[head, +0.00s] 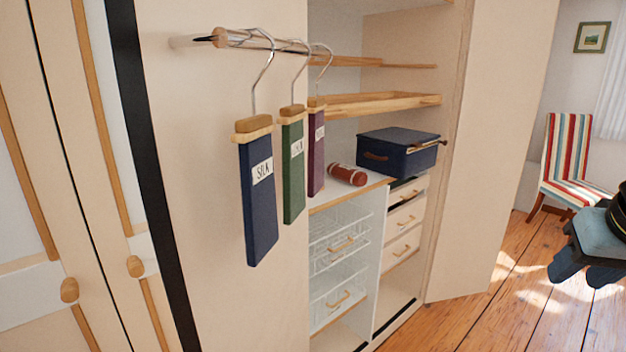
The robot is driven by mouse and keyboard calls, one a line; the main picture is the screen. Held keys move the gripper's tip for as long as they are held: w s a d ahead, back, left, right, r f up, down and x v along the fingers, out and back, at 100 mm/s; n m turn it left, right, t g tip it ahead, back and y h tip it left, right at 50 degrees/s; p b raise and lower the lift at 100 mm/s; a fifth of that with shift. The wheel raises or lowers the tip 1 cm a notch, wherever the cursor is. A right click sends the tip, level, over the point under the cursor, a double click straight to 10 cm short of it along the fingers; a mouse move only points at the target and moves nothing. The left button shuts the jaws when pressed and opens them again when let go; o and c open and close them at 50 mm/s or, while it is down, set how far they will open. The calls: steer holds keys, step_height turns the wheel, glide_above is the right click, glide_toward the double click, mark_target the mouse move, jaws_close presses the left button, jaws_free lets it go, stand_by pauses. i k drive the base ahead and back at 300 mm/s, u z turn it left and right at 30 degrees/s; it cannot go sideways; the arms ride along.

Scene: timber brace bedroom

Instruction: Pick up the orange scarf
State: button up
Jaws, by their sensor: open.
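No thing in view is plainly an orange scarf. A rolled reddish-brown bundle (347,174) with a pale band lies on the wardrobe's middle shelf, left of a dark blue box; I cannot tell whether it is the scarf. My gripper (584,277) is at the right edge, partly cut off. Its two dark fingers point down and are apart, with nothing seen between them. It is well to the right of the wardrobe shelves and in front of the striped chair in the picture.
Blue, green and purple labelled panels (260,205) hang from a rail (240,38) at the front left. The blue box (397,148) has a thin rod by it. Wire baskets (338,245) and drawers (403,220) are below. An open door (490,150) stands right; a striped chair (567,150) is behind.

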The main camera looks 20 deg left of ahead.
mark_target(343, 172)
steer(key=u, duration=0.45)
steer(key=i, duration=1)
steer(key=z, duration=0.05)
